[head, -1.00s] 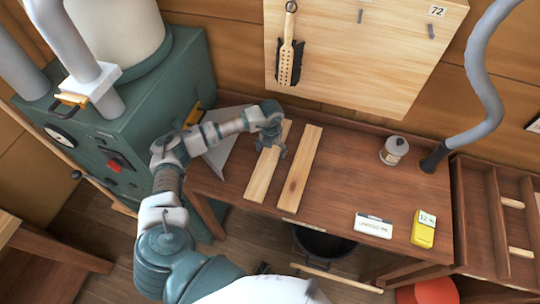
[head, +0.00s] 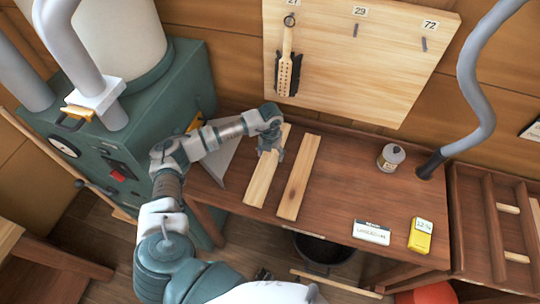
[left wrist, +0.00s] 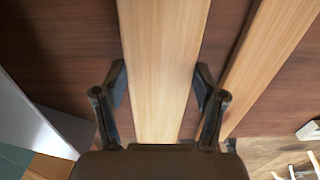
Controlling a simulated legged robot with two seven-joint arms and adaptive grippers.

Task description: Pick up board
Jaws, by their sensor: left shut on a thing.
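Two pale wooden boards lie side by side on the brown workbench. My left gripper (head: 272,150) is over the left board (head: 263,182), near its far end. In the left wrist view the fingers (left wrist: 160,88) sit on both long edges of this board (left wrist: 162,45), shut on it. I cannot tell whether the board is clear of the bench top. The right board (head: 298,180) lies beside it, apart from the gripper; it also shows in the left wrist view (left wrist: 258,60). My right gripper is not in view.
The workbench (head: 345,195) is bare right of the boards. A small jar (head: 390,157), a white labelled box (head: 372,232) and a yellow box (head: 421,236) stand farther right. A green machine (head: 125,150) is close on the left. A tool panel (head: 360,65) hangs behind.

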